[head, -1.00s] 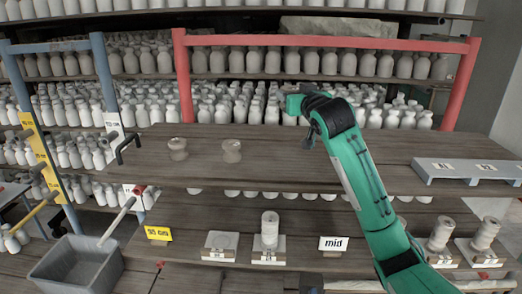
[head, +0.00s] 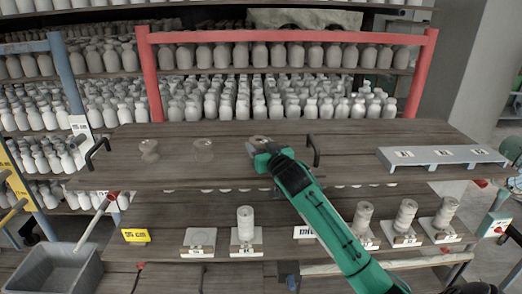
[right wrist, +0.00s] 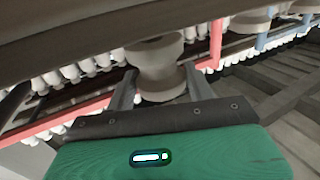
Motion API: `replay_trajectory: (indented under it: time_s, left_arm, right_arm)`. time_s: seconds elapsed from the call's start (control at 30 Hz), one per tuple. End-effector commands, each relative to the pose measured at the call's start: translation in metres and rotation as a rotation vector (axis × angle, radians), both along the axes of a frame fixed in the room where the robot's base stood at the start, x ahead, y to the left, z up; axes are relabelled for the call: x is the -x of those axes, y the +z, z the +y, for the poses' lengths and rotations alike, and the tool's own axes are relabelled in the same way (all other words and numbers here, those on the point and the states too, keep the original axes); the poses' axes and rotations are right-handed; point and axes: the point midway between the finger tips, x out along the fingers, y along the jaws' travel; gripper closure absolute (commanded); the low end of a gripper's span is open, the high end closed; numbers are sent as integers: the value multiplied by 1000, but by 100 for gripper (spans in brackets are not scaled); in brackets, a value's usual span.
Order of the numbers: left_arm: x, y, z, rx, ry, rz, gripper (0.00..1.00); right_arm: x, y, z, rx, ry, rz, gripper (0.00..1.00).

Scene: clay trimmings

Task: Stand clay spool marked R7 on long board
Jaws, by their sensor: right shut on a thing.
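My right gripper (head: 260,145) is shut on a pale clay spool (right wrist: 158,62). In the head view the held spool (head: 260,140) is partly hidden by the gripper, low over the brown upper board (head: 230,174); I cannot tell whether it touches. A black handle (head: 314,152) rises just right of the gripper. I cannot read R7 on any spool. My left gripper is not in view.
A blue-grey rack (head: 445,158) with labels lies at the right of the board. Below, stacked spools (head: 245,225) stand on white pads, several more at right. A grey bin (head: 60,270) is at lower left. A red frame (head: 148,75) stands behind.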

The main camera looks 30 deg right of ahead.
Motion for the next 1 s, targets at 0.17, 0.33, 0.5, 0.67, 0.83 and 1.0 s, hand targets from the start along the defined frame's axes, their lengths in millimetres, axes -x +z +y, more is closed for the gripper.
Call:
replay_trajectory:
  time_s: [0.17,0.33,0.5,0.67,0.83,1.0]
  left_arm:
    - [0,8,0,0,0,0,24]
    - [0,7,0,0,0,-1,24]
    - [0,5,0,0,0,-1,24]
    - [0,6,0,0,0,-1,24]
    - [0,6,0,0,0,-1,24]
    - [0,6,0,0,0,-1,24]
  right_arm:
    - [0,-19,0,-1,0,0,76]
    - [0,-21,0,0,0,-2,76]
    - [0,-23,0,-1,0,-1,76]
    - [0,-24,0,-1,0,0,25]
    - [0,-24,0,0,0,0,25]
    - [1,-22,0,0,0,0,25]
